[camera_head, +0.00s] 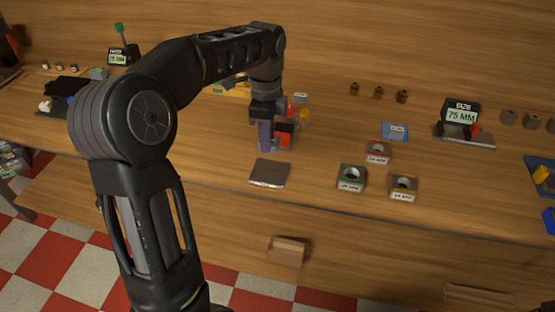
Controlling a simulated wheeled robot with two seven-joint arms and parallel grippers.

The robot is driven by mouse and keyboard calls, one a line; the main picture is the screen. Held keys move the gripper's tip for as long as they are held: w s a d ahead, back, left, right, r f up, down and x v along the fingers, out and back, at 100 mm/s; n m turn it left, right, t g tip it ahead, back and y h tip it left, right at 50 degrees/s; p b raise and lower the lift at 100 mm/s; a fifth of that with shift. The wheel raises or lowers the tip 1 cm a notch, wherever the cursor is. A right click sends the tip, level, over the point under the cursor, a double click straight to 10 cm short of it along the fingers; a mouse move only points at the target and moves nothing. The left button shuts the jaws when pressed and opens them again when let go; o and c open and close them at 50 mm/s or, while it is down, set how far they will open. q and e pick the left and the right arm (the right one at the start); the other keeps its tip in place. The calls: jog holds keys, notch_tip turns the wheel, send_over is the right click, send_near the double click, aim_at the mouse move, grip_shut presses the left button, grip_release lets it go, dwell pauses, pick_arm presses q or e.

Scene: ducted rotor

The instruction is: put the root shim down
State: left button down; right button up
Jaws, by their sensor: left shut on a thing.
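My left gripper (265,137) comes down over the workbench from above, fingers pointing down. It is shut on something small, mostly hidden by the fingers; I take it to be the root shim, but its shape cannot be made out. A red and dark block (285,134) stands right beside the fingers, and I cannot tell whether they touch. A flat grey plate (270,173) lies on the bench just in front of the gripper, with its top bare. My right gripper is not in view.
Three labelled blocks with round holes (351,178) sit to the right. A blue pad (395,131) and a "75 MM" display (461,114) are farther right. Bare wood lies between plate and blocks.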

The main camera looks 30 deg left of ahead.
pick_arm(q)
jog(key=shift+a+r, duration=0.1)
jog(key=shift+r, duration=0.05)
jog(key=shift+s, duration=0.1)
send_over(268, 177)
jog(key=shift+f+p, duration=0.35)
jog(key=shift+f, duration=2.8)
jog(key=shift+f+p, duration=0.3)
jog(key=shift+f, duration=1.55)
